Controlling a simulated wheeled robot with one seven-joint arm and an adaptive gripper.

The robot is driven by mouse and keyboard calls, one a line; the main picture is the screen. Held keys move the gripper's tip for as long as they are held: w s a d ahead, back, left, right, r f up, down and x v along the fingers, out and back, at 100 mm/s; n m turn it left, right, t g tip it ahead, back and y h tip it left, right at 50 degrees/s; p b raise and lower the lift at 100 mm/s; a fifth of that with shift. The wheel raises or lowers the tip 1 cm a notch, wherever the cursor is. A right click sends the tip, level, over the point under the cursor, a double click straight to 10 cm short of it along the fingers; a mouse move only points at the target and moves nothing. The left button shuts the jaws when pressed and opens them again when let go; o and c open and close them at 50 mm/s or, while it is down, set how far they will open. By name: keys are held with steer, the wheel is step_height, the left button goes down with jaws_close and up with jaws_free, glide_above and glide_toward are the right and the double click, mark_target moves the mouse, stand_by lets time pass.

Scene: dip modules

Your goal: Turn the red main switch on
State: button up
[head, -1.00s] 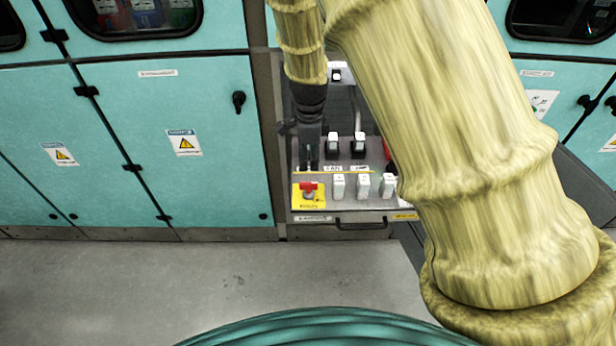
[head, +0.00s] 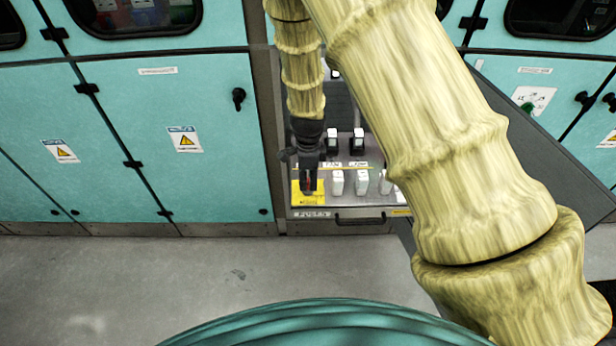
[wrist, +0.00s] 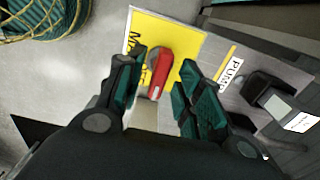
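The red main switch (wrist: 160,72) has a red handle on a yellow plate (wrist: 188,48), at the lower left of a grey switch panel. In the wrist view its handle lies between the fingers of my gripper (wrist: 158,92), nearer the left finger, with a visible gap to the right finger. My gripper is open. In the head view my gripper (head: 309,185) is over the yellow plate (head: 300,198) and hides most of the switch. I cannot tell whether a finger touches the handle.
White rocker switches (head: 337,183) stand just right of the plate, with black-based ones (head: 357,143) behind. A drawer handle (head: 360,220) is below. Teal cabinets (head: 170,140) flank the panel. The floor (head: 130,280) in front is clear.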

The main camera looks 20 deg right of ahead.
steer(key=shift+f, duration=0.1)
steer(key=shift+c, duration=0.2)
jaws_close()
steer(key=n+p, duration=0.1)
steer(key=n, duration=0.3)
steer(key=shift+n, duration=0.3)
steer(key=n+p, duration=0.1)
steer(key=n, duration=0.3)
steer(key=shift+n, duration=0.3)
steer(key=n, duration=0.4)
steer(key=shift+n, duration=2.4)
